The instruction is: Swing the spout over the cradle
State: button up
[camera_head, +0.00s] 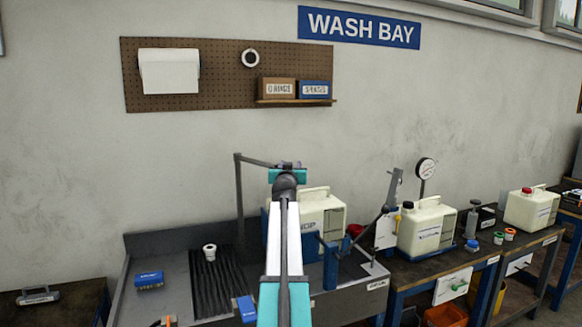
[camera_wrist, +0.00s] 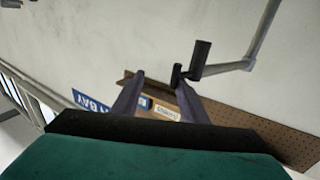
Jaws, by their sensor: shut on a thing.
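The spout (camera_head: 256,160) is a grey pipe that rises from the back of the sink and bends to the right. Its outer end meets my gripper (camera_head: 287,166), high in front of the wall. In the wrist view the spout (camera_wrist: 236,66) comes in from the upper right and ends in a dark piece by the fingertips of my gripper (camera_wrist: 160,84). My gripper is shut on the spout, though the exact contact is hard to see. Blue uprights (camera_head: 330,266), which may be the cradle, stand beside a white tank (camera_head: 320,212); my arm hides part of this area.
A dark lever arm (camera_head: 372,224) and another tank (camera_head: 427,228) stand to the right. The pegboard (camera_head: 220,75) is on the wall behind.

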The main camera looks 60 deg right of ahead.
jog(key=shift+o, duration=0.3)
jog(key=s+a+f, duration=0.1)
jog(key=s+a+f+b, duration=0.1)
jog(key=a, duration=0.1)
jog(key=shift+f, duration=0.25)
jog(key=shift+w+r+b+v, duration=0.1)
jog(key=shift+r+b+v, duration=0.3)
jog(key=shift+v, duration=1.3)
jog(key=shift+w+r+b+v, duration=0.1)
jog(key=shift+r+b+v, duration=0.25)
jog(key=shift+v, duration=1.3)
jog(key=shift+r+b+v, duration=0.3)
jog(key=shift+r+v, duration=0.15)
jog(key=shift+v, duration=1.25)
jog(key=shift+c, duration=0.3)
jog(key=shift+a, duration=0.15)
grip_shut()
jog(key=w+a+f+n+g+b, duration=0.2)
jog(key=w+a+n+b, duration=0.2)
jog(key=n, duration=1.2)
jog(key=w+a, duration=0.2)
jog(key=w, duration=0.1)
jog(key=shift+a+f+n, duration=0.25)
jog(key=shift+a+n, duration=0.05)
jog(key=shift+a, duration=0.05)
